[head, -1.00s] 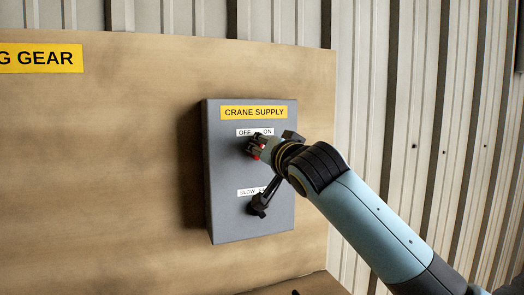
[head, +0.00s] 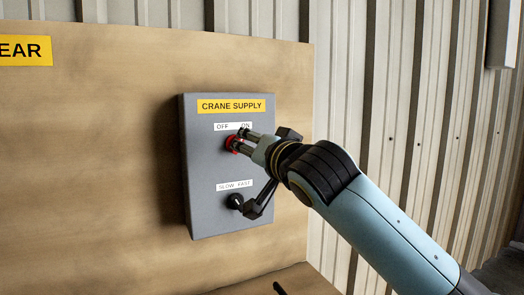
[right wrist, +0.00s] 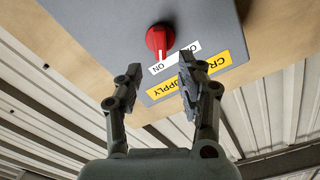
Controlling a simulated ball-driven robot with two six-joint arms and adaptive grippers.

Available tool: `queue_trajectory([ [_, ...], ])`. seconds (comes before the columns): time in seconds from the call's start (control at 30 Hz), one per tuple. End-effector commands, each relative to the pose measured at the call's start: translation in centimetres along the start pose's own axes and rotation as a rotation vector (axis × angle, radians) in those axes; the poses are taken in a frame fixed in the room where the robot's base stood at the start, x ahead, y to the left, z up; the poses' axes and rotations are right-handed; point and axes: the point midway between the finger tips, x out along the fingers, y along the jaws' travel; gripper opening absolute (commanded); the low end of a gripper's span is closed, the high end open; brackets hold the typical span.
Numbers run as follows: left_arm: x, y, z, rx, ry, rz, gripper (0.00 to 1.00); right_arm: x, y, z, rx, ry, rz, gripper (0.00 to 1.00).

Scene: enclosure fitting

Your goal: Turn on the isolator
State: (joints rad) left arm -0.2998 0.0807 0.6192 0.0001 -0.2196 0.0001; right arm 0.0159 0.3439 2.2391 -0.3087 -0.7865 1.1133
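The isolator is a red rotary knob (head: 230,144) under an OFF/ON label on the grey CRANE SUPPLY box (head: 202,170). In the right wrist view the red knob (right wrist: 158,38) shows whole, its white pointer mark directed towards the ON side of the label. My right gripper (head: 243,140) is in front of the knob, partly covering it in the head view. In the right wrist view the gripper (right wrist: 159,68) is open, its two fingers spread and empty, with the knob beyond the tips. My left gripper is not in view.
A black knob (head: 235,201) under a SLOW/FAST label sits lower on the box, close to my right gripper's dark linkage. The box is mounted on a wooden board (head: 100,150). Corrugated metal wall (head: 400,90) stands behind. A small dark piece at the bottom edge is unclear.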

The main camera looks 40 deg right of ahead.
Motion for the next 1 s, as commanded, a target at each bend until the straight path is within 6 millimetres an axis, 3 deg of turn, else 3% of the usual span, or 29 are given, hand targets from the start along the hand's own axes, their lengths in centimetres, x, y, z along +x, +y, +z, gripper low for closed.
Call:
queue_trajectory([
  [0.1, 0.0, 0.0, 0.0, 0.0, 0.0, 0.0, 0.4, -2.7, 0.0, 0.1, -0.001, -0.002, 0.0, 0.38],
  [0.33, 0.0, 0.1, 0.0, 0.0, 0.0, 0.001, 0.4, -5.5, 0.0, 0.1, 0.0, -0.001, 0.001, 0.38],
  [1.0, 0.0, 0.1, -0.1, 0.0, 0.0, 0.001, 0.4, -6.0, 0.4, 0.6, -0.013, -0.016, 0.014, 0.38],
])
